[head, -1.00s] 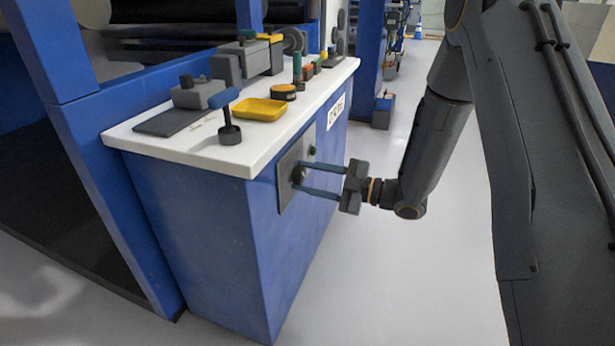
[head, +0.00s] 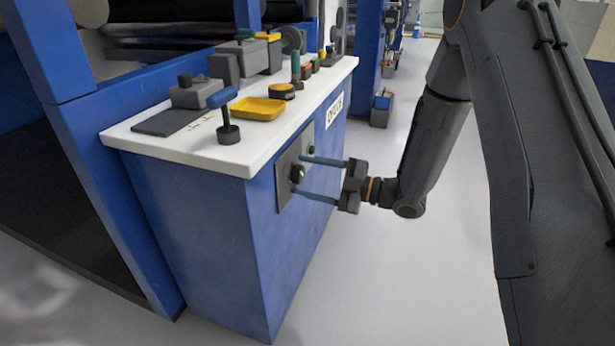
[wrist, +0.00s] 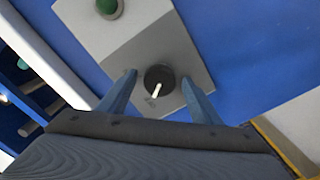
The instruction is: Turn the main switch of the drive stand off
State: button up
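The main switch (head: 297,173) is a round dark knob on a grey plate (head: 284,192) on the side of the blue drive stand (head: 215,240). In the wrist view the knob (wrist: 160,80) shows a white pointer mark directed down and slightly left. My gripper (head: 298,174) is open, with one finger on each side of the knob. In the wrist view the fingers of my gripper (wrist: 159,77) show a gap to the knob on both sides. A green round lamp or button (wrist: 107,6) sits on the same plate; it looks dark in the head view.
The stand's white top (head: 190,150) overhangs just above the plate. It carries a yellow tray (head: 258,109), a blue-handled lever (head: 227,120) and several other controls. A white label (head: 334,110) is beyond the plate. Open grey floor (head: 400,270) lies right of the stand.

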jog(key=p+v, duration=0.1)
jog(key=v, duration=0.6)
jog(key=shift+d, duration=0.35)
